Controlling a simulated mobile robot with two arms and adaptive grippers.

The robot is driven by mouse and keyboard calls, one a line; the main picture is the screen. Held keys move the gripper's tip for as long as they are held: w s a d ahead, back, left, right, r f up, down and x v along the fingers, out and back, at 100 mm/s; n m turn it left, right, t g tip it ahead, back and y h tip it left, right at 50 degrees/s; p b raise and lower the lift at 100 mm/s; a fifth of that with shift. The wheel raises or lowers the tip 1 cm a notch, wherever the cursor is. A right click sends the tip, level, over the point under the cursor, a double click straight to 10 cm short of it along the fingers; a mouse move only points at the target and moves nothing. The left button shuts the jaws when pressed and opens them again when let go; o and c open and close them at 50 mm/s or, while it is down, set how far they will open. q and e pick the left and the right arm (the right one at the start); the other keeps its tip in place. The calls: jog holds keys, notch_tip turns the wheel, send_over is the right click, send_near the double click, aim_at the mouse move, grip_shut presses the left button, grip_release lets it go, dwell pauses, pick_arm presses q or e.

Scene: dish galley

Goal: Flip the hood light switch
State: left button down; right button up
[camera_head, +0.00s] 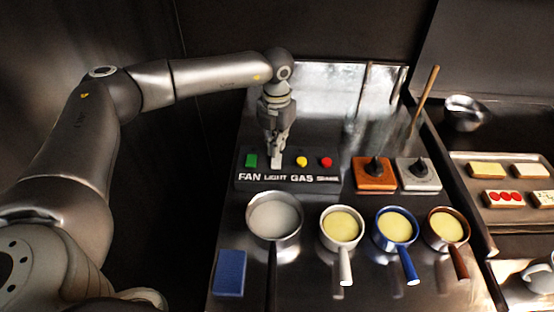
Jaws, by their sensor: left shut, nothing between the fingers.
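A dark control panel (288,186) stands on the steel counter, with white labels FAN, LIGHT, GAS and a fourth label too small to read surely. The light switch (276,161) is a pale piece above the LIGHT label, partly hidden by my left gripper. My left gripper (276,149) points down, shut and empty, right at the top of this switch. Whether the fingertips touch it I cannot tell. A green switch (251,161) is to its left, and a yellow button (302,161) and a red button (326,162) are to its right. My right gripper is not in view.
Several pans stand in front of the panel, including a steel pan (290,245) and a blue pan (410,268). A blue block (230,272) lies at front left. An orange knob box (373,182) and a grey one (431,184) stand right of the panel. A tray (471,210) holds food pieces.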

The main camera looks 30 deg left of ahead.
pick_arm(q)
jog(key=shift+f+b, duration=0.55)
jog(key=shift+f, duration=0.3)
jog(key=shift+f+b, duration=0.3)
jog(key=shift+f, duration=0.1)
dwell(0.3)
jog(key=shift+s, duration=0.1)
jog(key=shift+r+p, duration=0.65)
jog(key=shift+r, duration=0.2)
jog(key=shift+r+p, duration=1.5)
jog(key=shift+r, duration=1.2)
jog(key=shift+f, duration=0.1)
